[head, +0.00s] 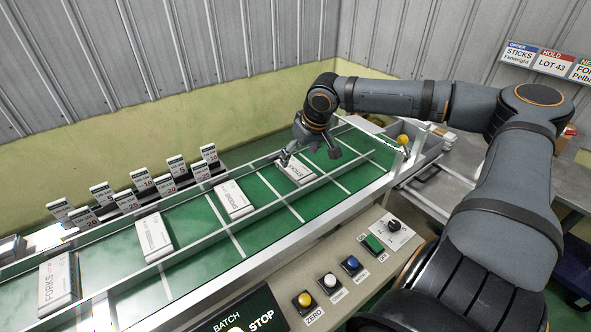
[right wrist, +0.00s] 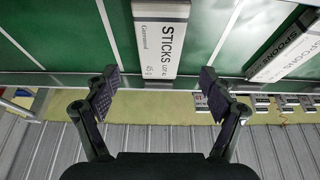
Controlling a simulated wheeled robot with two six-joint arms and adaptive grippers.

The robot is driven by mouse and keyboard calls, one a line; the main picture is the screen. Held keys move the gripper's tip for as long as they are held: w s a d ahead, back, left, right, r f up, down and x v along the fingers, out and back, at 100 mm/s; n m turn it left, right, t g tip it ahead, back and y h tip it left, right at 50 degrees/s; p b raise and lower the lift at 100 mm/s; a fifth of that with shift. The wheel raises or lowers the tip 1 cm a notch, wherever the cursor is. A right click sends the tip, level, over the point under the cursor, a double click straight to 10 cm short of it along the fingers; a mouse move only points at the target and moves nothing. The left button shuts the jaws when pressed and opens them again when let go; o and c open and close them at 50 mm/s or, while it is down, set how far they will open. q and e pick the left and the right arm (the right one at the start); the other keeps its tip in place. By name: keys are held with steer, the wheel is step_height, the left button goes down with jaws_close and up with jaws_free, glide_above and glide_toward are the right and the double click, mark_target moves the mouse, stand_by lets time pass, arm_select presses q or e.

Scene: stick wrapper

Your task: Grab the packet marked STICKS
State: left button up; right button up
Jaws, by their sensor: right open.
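The STICKS packet (right wrist: 161,42) is a flat white pack with a grey band along one edge, lying on the green conveyor belt. It also shows at the far end of the row in the head view (head: 297,173). My right gripper (head: 311,156) is over the belt's far side by this packet, and its jaws are apart. In the right wrist view the open fingers (right wrist: 157,85) stand to the left and right of the packet's near end, with nothing between the tips. My left gripper is not in view.
Other white packets lie along the belt: SPOONS (right wrist: 287,52) beside STICKS, a FORKS packet (head: 58,284) at the near left, and one between (head: 153,238). Metal rails edge the belt (head: 195,225). Numbered tags (head: 145,181) stand behind it. A button panel (head: 345,265) is in front.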

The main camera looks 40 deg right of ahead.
mark_target(296, 168)
steer(key=f, duration=0.4)
steer(key=shift+w+d+f, duration=0.2)
steer(key=shift+w, duration=0.15)
steer(key=shift+w+a+f, duration=0.15)
steer(key=shift+w+f, duration=0.15)
steer(key=shift+f, duration=0.05)
steer(key=shift+r, duration=0.1)
